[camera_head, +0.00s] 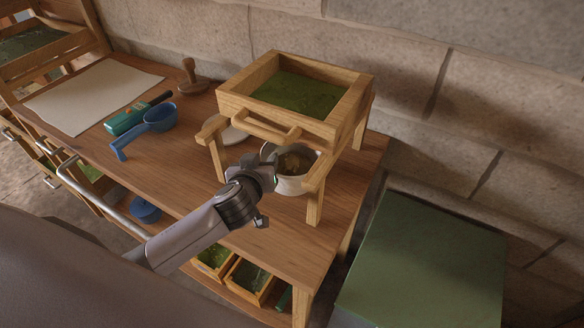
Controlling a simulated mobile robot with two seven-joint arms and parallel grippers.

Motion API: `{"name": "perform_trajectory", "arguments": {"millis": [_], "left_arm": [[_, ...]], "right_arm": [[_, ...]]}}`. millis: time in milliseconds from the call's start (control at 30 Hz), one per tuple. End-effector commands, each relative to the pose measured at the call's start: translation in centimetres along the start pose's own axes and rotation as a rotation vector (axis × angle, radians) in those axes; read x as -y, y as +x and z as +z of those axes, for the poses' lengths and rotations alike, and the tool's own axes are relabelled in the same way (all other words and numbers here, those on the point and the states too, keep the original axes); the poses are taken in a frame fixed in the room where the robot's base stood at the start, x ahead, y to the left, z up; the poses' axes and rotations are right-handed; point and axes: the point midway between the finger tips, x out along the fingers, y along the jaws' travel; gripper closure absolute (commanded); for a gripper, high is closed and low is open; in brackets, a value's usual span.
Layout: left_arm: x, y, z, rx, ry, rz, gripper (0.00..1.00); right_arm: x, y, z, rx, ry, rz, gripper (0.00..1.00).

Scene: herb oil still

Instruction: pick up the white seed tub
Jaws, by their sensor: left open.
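The white seed tub (293,186) stands on the wooden bench under a wooden stand with a tray on top. Brownish contents show in its open mouth, and its left side is partly hidden by my gripper. My left gripper (268,194) reaches in from the lower left and is open, with its fingers at the tub's near left side. I cannot tell whether a finger touches the tub. My right gripper is out of view.
The wooden stand (233,104) has legs close around the tub and a front handle bar above it. A white round piece (234,135) lies behind its left leg. A blue scoop (158,119), green-handled tool (125,120) and wooden stamp (190,78) lie left.

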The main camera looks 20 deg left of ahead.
Motion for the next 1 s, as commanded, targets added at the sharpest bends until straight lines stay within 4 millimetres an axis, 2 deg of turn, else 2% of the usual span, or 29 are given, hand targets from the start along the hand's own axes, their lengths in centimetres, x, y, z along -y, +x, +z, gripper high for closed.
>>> {"name": "perform_trajectory", "arguments": {"millis": [167, 300, 1000], "left_arm": [[0.0, -0.01, 0.03, 0.0, 0.0, 0.0, 0.54], [0.01, -0.01, 0.06, 0.001, 0.001, 0.0, 1.0], [0.03, -0.01, 0.03, 0.0, 0.001, -0.001, 1.0]], "right_arm": [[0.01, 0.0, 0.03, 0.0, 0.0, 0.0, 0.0], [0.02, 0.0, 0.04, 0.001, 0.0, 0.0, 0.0], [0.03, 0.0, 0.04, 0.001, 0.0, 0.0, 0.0]]}}
